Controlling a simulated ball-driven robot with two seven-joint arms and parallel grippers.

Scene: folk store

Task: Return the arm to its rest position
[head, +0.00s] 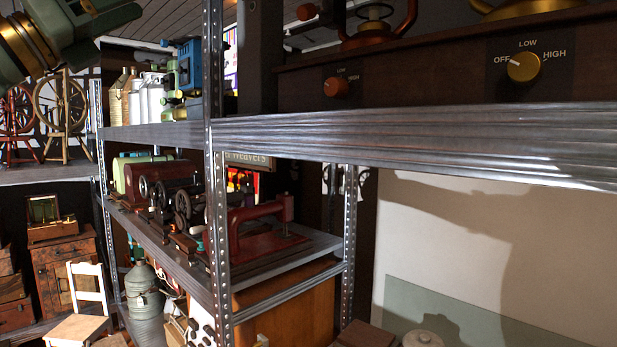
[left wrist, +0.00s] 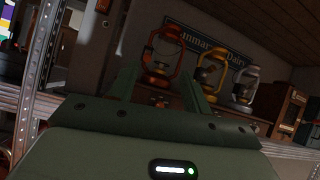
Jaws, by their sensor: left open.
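My left arm (head: 40,35), green with a gold ring, comes in at the top left of the head view. Its fingertips do not show there. In the left wrist view, the fingers of my left gripper (left wrist: 158,82) are open and apart, with nothing held between them. A copper-red lantern (left wrist: 160,58) shows between and beyond the fingers. I cannot tell how far away it is. My right gripper is in neither view.
A metal shelf edge (head: 430,140) runs across the head view. A dark panel with a gold knob (head: 523,67) and a copper knob (head: 335,87) stands on it. Sewing machines (head: 262,228) fill a lower shelf. A yellow lantern (left wrist: 212,78) and a silver lantern (left wrist: 245,85) show in the wrist view.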

